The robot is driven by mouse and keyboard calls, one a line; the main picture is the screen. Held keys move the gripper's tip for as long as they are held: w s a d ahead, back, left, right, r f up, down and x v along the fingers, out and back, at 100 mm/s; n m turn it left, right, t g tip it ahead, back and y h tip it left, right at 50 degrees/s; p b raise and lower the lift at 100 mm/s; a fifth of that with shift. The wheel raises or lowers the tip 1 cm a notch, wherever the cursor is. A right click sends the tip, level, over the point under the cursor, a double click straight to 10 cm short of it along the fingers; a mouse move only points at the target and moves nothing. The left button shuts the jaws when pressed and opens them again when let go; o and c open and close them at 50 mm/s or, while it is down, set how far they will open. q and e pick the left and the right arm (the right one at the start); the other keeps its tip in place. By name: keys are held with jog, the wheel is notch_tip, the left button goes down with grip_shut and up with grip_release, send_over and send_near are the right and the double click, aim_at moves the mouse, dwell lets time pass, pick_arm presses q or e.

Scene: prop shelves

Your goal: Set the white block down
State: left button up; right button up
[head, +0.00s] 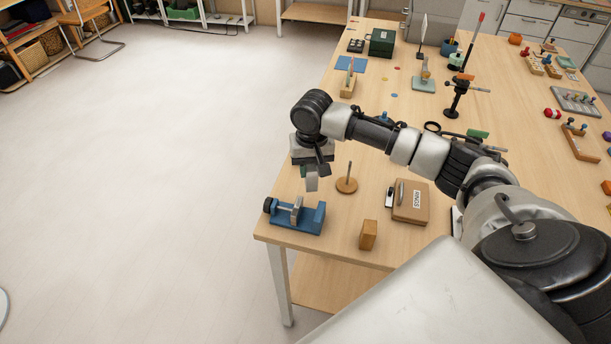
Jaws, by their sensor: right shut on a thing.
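My right gripper (316,168) reaches over the near left corner of the wooden table (338,222). My left gripper is not in view.
A small wooden block (368,235) and a labelled brown box (412,202) stand right of the vise. The table's left edge is close to my right gripper. Several tools and props fill the table farther back and right. Bare tabletop lies around the wooden block.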

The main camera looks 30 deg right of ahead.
jog(key=shift+w+a+f, duration=0.4)
jog(key=shift+w+f, duration=0.25)
jog(key=shift+f, duration=0.2)
notch_tip(320, 180, down, 2)
jog(key=shift+f+p, duration=0.15)
jog(key=shift+p, duration=0.4)
jog(key=shift+f, duration=0.55)
jog(key=o, duration=1.1)
jog(key=shift+c, duration=0.2)
pick_arm(q)
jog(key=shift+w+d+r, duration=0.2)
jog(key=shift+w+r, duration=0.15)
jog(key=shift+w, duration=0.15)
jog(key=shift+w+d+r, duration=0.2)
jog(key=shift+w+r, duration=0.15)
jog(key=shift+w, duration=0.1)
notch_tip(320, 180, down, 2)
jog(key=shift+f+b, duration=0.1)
jog(key=shift+b, duration=1)
pick_arm(e)
notch_tip(320, 180, up, 12)
jog(key=shift+r, duration=0.1)
